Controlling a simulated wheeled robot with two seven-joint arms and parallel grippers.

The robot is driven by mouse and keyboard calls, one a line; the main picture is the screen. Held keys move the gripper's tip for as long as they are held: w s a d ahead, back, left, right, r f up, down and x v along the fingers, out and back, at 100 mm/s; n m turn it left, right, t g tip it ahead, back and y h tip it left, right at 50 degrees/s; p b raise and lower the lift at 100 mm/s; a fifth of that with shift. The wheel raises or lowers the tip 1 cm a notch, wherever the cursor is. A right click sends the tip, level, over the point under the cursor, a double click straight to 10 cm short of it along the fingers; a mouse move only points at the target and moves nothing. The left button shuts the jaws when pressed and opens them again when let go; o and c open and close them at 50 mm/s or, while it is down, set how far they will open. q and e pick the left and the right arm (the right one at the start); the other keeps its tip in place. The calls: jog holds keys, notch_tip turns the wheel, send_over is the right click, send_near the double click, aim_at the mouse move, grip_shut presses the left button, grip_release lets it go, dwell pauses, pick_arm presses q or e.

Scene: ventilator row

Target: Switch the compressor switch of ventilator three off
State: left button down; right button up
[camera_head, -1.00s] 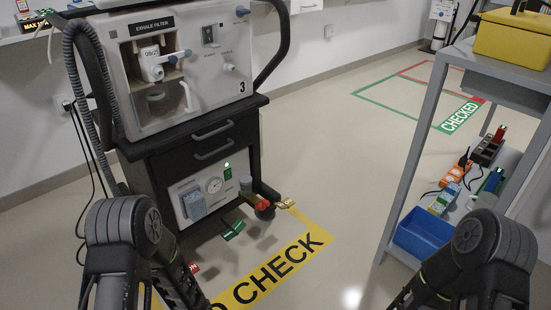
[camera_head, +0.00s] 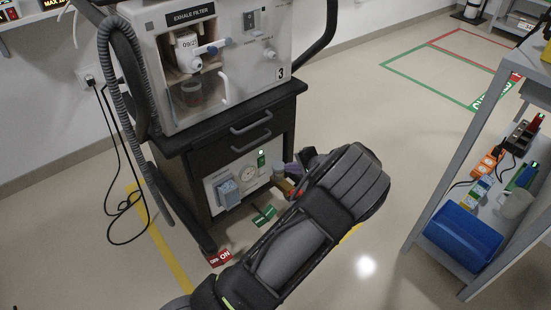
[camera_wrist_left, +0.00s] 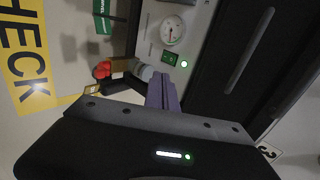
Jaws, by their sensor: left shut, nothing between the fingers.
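Ventilator three (camera_head: 225,65), marked 3, stands on a black cart. The white compressor panel (camera_head: 222,207) low on the cart has a round gauge (camera_head: 248,174) and a green switch (camera_head: 261,161) with a lit green lamp above it. In the left wrist view the compressor switch (camera_wrist_left: 171,57) sits between the gauge (camera_wrist_left: 173,30) and the glowing lamp (camera_wrist_left: 184,63). My left gripper (camera_head: 291,170) is just right of the panel. Its purple fingers (camera_wrist_left: 163,80) are shut and empty, close to the switch; I cannot tell whether they touch. My right gripper is out of view.
A hose fitting with a red end (camera_wrist_left: 103,70) sticks out beside the fingers. A grey shelf with a blue bin (camera_head: 463,237) stands at right.

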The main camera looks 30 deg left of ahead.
pick_arm(q)
jog(key=b, duration=0.5)
send_near(262, 161)
jog(key=x, duration=0.5)
jog(key=shift+d+f, duration=0.2)
jog(key=shift+f, duration=0.35)
jog(key=shift+w+a+r, duration=0.15)
jog(key=shift+a, duration=0.35)
